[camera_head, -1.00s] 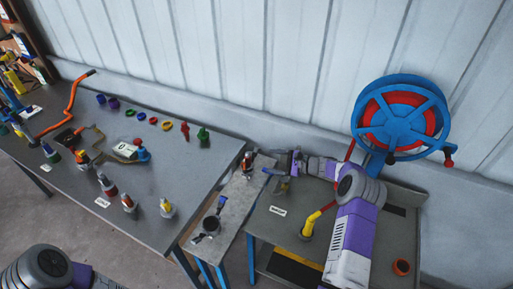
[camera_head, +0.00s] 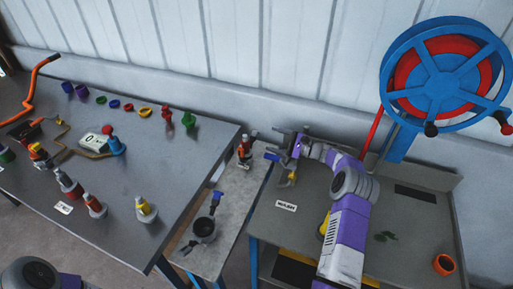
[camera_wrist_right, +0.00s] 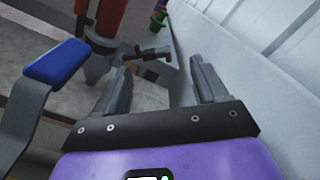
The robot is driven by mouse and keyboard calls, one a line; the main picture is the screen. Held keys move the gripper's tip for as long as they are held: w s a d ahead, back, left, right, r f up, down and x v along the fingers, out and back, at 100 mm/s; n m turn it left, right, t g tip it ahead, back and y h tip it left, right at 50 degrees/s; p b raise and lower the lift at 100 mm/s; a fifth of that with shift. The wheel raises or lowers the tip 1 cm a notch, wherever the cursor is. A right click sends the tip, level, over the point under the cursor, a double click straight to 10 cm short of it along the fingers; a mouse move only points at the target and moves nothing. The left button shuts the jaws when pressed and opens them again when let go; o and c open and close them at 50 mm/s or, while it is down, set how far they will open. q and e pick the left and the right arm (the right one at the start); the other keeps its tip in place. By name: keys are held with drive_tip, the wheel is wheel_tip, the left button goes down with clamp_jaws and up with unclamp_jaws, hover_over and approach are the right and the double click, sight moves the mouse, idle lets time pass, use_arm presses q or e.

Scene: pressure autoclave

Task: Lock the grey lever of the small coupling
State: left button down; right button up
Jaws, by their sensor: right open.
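The small coupling, as I take it, is the upright grey fitting with a red body (camera_head: 244,148) on the narrow grey bench; in the right wrist view its red body (camera_wrist_right: 108,18) stands at upper left. A dark grey lever (camera_wrist_right: 152,54) sticks out sideways from its base, towards the space between my fingers. My right gripper (camera_head: 280,143) is open and empty, just right of the coupling; in its wrist view the fingers (camera_wrist_right: 160,72) are spread and apart from the lever. The lever is too small to read in the head view. My left gripper is out of view.
A blue-tipped handle (camera_head: 272,157) lies close below my right gripper; its blue grip (camera_wrist_right: 57,60) is near my left finger. A black round fitting (camera_head: 204,228) stands nearer on the bench. The left table (camera_head: 175,185) holds several fittings.

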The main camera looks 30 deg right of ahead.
sight(253, 137)
use_arm(q)
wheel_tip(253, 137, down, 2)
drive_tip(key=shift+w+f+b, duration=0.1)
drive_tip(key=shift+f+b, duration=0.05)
drive_tip(key=shift+b, duration=0.65)
use_arm(e)
drive_tip(key=f+x, duration=0.1)
drive_tip(key=x, duration=0.6)
drive_tip(key=shift+w+a, duration=0.2)
drive_tip(key=shift+w, duration=0.1)
drive_tip(key=shift+f, duration=0.1)
